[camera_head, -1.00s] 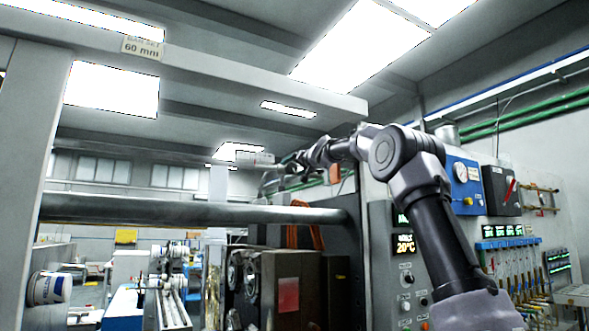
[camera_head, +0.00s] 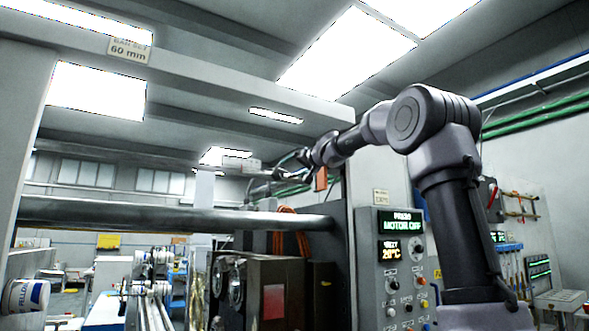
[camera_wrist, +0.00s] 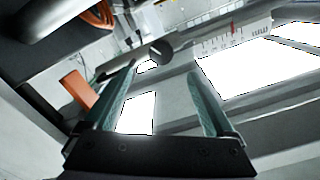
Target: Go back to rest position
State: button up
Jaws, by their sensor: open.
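My gripper (camera_head: 265,178) is at the end of my raised arm, in front of the press frame and above the thick grey bar (camera_head: 180,221). In the wrist view my gripper (camera_wrist: 164,70) has its two greenish fingers wide apart, with nothing between them but background and bright ceiling light. A small pale block (camera_head: 242,164) shows close to the gripper in the head view; I cannot tell whether it is nearer or farther than the fingers. A pale strip with scale-like marks (camera_wrist: 232,42) shows beyond the right finger in the wrist view.
An overhead beam (camera_head: 215,80) with a 60 mm label spans above. A control panel (camera_head: 400,270) reading "MOTOR OFF" stands beside my arm. A dark machine block (camera_head: 255,287) sits below the bar. A white can (camera_head: 27,296) is at the lower left.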

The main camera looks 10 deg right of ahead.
jog(key=shift+s, duration=0.15)
dwell(0.4)
jog(key=s+a+f+n+g, duration=0.1)
jog(key=s+a+f+g, duration=0.45)
jog(key=s+f, duration=0.75)
jog(key=s+d+f+m+g+h, duration=0.1)
jog(key=s+d+f, duration=0.3)
jog(key=s+f, duration=0.8)
jog(key=s+d+f+m+g+h, duration=0.2)
jog(key=s+d+f+g, duration=0.1)
jog(key=s+f, duration=0.9)
jog(key=s, duration=0.5)
jog(key=shift+d+f+g+h, duration=0.2)
jog(key=shift+d+g+h, duration=0.1)
jog(key=shift+d+g, duration=0.05)
jog(key=shift+a, duration=0.1)
